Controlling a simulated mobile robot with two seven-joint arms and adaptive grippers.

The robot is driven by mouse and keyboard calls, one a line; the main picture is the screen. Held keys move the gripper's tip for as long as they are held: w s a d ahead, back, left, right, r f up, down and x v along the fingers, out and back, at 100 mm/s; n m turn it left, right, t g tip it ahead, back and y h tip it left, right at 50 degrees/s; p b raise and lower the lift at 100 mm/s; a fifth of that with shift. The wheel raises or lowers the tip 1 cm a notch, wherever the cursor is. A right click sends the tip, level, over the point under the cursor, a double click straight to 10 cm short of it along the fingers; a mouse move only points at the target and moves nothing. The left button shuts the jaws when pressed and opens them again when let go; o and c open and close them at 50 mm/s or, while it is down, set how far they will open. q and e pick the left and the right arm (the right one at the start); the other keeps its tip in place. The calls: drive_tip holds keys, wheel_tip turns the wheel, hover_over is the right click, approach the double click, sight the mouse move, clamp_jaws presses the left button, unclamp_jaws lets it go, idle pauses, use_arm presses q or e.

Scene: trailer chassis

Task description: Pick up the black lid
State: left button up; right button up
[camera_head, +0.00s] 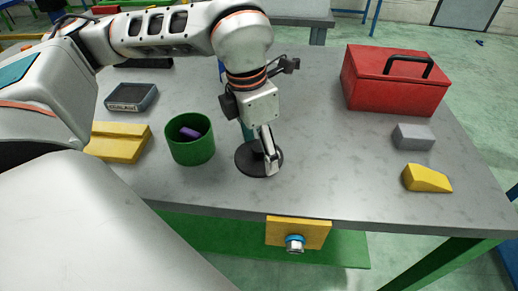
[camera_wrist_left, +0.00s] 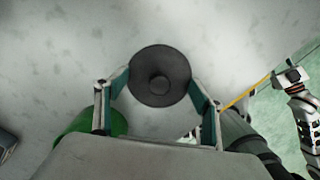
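The black lid (camera_head: 245,160) is a round disc with a raised knob. It lies flat on the grey table, just right of the green pot; in the left wrist view it (camera_wrist_left: 158,62) is centred ahead of the fingers. My left gripper (camera_head: 262,153) is low over the lid, and one finger hides part of its right side. In the left wrist view the gripper's fingers (camera_wrist_left: 160,88) are spread on either side of the knob, with a gap to it. I cannot tell whether the fingertips touch the disc. Part of my right arm (camera_wrist_left: 302,105) shows at the right edge there.
The green pot (camera_head: 190,150) holds a purple item (camera_head: 190,133) close to the lid. A yellow block (camera_head: 117,145) and dark tray (camera_head: 132,97) lie left. A red toolbox (camera_head: 390,85), grey block (camera_head: 413,137) and yellow wedge (camera_head: 427,179) lie right. The middle right is clear.

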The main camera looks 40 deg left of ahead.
use_arm(q)
drive_tip(key=shift+s, duration=0.1)
clamp_jaws()
drive_tip(key=shift+f, duration=0.15)
use_arm(e)
drive_tip(key=shift+s+f, duration=0.25)
drive_tip(key=shift+f, duration=0.2)
